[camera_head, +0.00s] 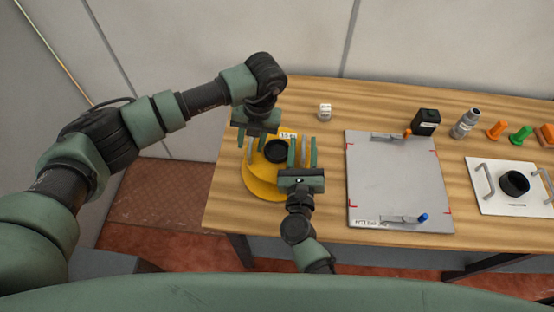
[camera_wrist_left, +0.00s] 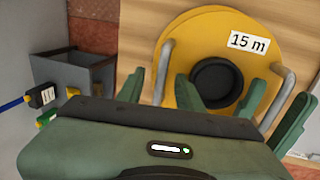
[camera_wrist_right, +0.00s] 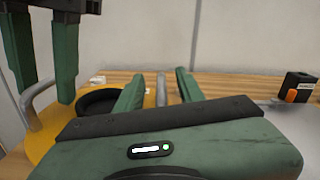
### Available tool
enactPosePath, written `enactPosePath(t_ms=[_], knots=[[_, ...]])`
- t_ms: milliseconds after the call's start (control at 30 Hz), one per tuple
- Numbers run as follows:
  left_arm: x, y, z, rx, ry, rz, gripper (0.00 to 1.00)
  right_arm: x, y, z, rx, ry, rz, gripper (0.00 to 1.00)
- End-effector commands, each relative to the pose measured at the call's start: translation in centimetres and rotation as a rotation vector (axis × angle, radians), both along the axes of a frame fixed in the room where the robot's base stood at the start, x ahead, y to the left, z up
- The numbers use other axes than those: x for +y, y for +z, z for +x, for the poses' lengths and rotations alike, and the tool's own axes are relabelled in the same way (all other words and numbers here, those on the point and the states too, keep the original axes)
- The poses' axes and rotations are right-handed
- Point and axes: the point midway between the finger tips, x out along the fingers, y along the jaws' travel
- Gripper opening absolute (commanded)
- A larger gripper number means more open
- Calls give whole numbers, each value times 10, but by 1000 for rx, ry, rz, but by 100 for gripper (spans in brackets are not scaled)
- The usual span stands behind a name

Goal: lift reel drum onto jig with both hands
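The yellow reel drum (camera_head: 262,182) lies at the table's left end, with a black hub (camera_head: 276,151) and a "15 m" label. It has a grey handle on each side. My left gripper (camera_head: 251,142) is open, its fingers on either side of the left handle (camera_wrist_left: 163,68). My right gripper (camera_head: 302,152) is open, its fingers on either side of the right handle (camera_wrist_left: 287,85); that handle also shows in the right wrist view (camera_wrist_right: 160,88). Contact cannot be told. A grey plate with red corner marks, apparently the jig (camera_head: 394,180), lies right of the drum, bare in the middle.
The plate carries a clamp with an orange tip (camera_head: 388,136) and one with a blue tip (camera_head: 405,219). A white cube (camera_head: 325,112), black box (camera_head: 426,122), grey bottle (camera_head: 466,123) and white handled panel (camera_head: 500,200) stand around it. A grey bin (camera_wrist_left: 75,70) is beyond the table's edge.

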Motion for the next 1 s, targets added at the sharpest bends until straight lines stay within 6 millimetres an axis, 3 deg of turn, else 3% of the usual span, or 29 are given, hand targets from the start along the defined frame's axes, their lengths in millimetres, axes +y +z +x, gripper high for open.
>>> enactPosePath(t_ms=[400,533,567,1000], knots=[[2,-9,1,-1,0,0,36,-1,0,9,1,0,0,38],[2,-9,0,-1,0,0,3,-1,0,9,1,0,0,4],[2,-9,0,-1,0,0,0,-1,0,9,1,0,0,0],[2,-8,1,-1,0,0,0,-1,0,9,1,0,-1,0]])
